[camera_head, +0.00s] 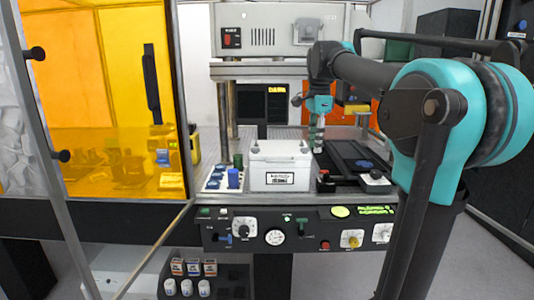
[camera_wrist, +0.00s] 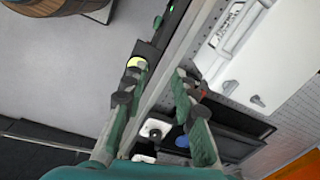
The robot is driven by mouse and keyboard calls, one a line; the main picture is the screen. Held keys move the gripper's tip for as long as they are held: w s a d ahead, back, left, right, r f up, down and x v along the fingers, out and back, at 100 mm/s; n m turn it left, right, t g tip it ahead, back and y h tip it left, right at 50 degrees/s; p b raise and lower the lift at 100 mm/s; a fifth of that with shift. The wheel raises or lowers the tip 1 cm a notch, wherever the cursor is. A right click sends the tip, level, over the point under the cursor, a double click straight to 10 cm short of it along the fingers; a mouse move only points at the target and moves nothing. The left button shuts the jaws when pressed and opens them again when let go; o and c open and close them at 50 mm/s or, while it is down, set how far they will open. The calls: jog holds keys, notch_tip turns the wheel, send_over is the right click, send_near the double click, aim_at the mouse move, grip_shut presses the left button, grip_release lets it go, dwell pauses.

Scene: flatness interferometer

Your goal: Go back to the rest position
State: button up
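My gripper (camera_head: 318,135) hangs from my teal and grey arm, just right of the white labelled box (camera_head: 280,158) on the bench of the interferometer. In the wrist view my gripper (camera_wrist: 158,76) has its two green fingers spread apart with nothing between them. The wrist view looks down past the bench's front edge, and the white box (camera_wrist: 265,45) is beyond the right finger. In the head view, how the fingertips stand over the bench is too small to tell.
A black tray (camera_head: 345,155) with a blue disc is right of the box; blue and green cylinders (camera_head: 235,178) stand left. The control panel (camera_head: 300,230) fronts the bench. An orange-windowed door (camera_head: 110,90) is at left. Small bottles (camera_head: 187,287) are below. Grey floor lies in front.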

jog(key=s+d+f+n+t, duration=0.1)
jog(key=s+f+n, duration=0.4)
jog(key=f, duration=0.7)
jog(key=s+d+f+n+t, duration=0.1)
jog(key=s+f+n, duration=0.4)
jog(key=s+f, duration=0.4)
jog(key=s+d+f+n+t, duration=0.1)
jog(key=s+f+n, duration=0.4)
jog(key=f, duration=1)
jog(key=s, duration=0.3)
jog(key=shift+d+f+t, duration=0.2)
jog(key=shift+d+t, duration=0.1)
jog(key=shift+d, duration=0.1)
jog(key=shift+s, duration=0.1)
